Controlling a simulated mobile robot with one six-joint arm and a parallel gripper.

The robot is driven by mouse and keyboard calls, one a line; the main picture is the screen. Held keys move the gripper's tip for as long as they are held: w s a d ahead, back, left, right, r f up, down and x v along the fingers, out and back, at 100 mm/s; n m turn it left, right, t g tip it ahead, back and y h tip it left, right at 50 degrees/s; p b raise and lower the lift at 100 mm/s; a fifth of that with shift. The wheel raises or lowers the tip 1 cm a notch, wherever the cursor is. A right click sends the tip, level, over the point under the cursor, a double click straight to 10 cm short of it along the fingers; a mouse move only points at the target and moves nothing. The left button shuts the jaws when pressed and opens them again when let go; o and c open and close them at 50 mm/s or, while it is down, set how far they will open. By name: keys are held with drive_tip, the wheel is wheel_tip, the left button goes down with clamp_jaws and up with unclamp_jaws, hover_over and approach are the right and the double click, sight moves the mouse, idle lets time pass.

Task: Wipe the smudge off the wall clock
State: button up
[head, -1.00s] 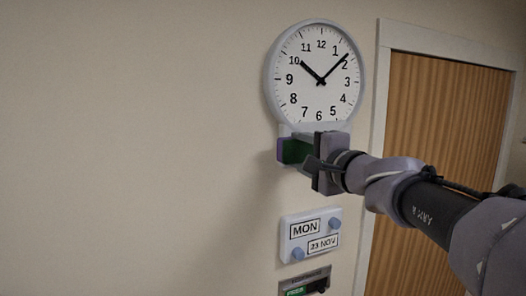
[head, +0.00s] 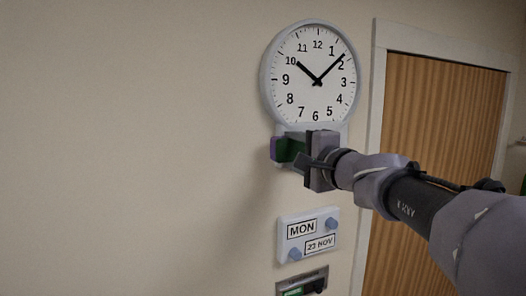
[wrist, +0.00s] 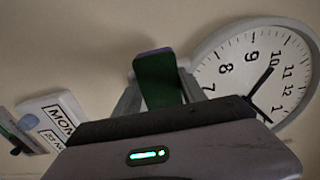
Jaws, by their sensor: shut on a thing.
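The wall clock (head: 306,98) is round with a white face, black numerals and a grey rim. It hangs high on the wall, and its tilted face also shows at the right of the wrist view (wrist: 236,80). No smudge can be made out on its face. My gripper (head: 297,152) is just below the clock's lower rim, shut on a dark green block with a purple edge (head: 280,149). The block stands up between the fingers in the wrist view (wrist: 158,80). I cannot tell whether it touches the wall or the pale piece under the clock (head: 283,129).
A date sign (head: 308,247) reading MON 23 NOV is below my gripper. A small panel with a green label (head: 311,276) is under it. A wooden door (head: 440,110) in a white frame is at the right. The wall on the left is bare.

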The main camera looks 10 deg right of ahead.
drive_tip(key=shift+w, duration=0.2)
drive_tip(key=shift+w+d, duration=0.25)
drive_tip(key=shift+d, duration=0.65)
drive_tip(key=shift+w+d, duration=0.2)
drive_tip(key=shift+d, duration=0.7)
drive_tip(key=shift+s+a+f+b, duration=0.15)
drive_tip(key=shift+a+b, duration=0.35)
drive_tip(key=shift+b, duration=0.4)
drive_tip(key=shift+s+a+b, duration=0.2)
drive_tip(key=shift+a+b, duration=0.05)
drive_tip(key=shift+a, duration=0.45)
drive_tip(key=shift+s+a+b, duration=0.2)
drive_tip(key=shift+a, duration=0.5)
drive_tip(key=shift+d, duration=0.2)
drive_tip(key=shift+b+v, duration=0.9)
drive_tip(key=shift+v, duration=2)
drive_tip(key=shift+a, duration=0.1)
